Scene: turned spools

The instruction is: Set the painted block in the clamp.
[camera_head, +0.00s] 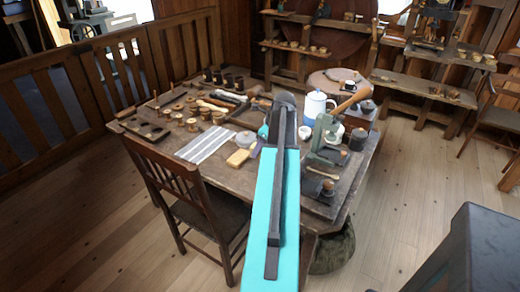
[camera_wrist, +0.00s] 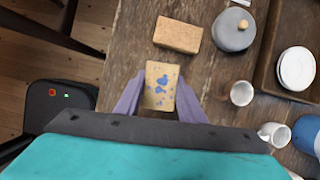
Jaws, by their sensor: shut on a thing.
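The painted block, tan with blue patches (camera_wrist: 161,86), sits between the two lavender fingers of my gripper (camera_wrist: 159,95) in the wrist view. My gripper is shut on it, above the wooden table. I cannot tell how high it is held. In the head view my teal arm hides the block and most of the gripper. A grey-green metal device (camera_head: 324,136) with a long wooden handle stands on the table just right of my arm in the head view; it looks like the clamp. Its jaw is not clear. The clamp is not seen in the wrist view.
A plain brown block (camera_wrist: 178,35) and a grey lidded pot (camera_wrist: 234,28) lie beyond the held block. White cups (camera_wrist: 241,93) and a tray with saucers (camera_wrist: 268,75) are to the right. A chair (camera_head: 190,190) stands at the table's near side.

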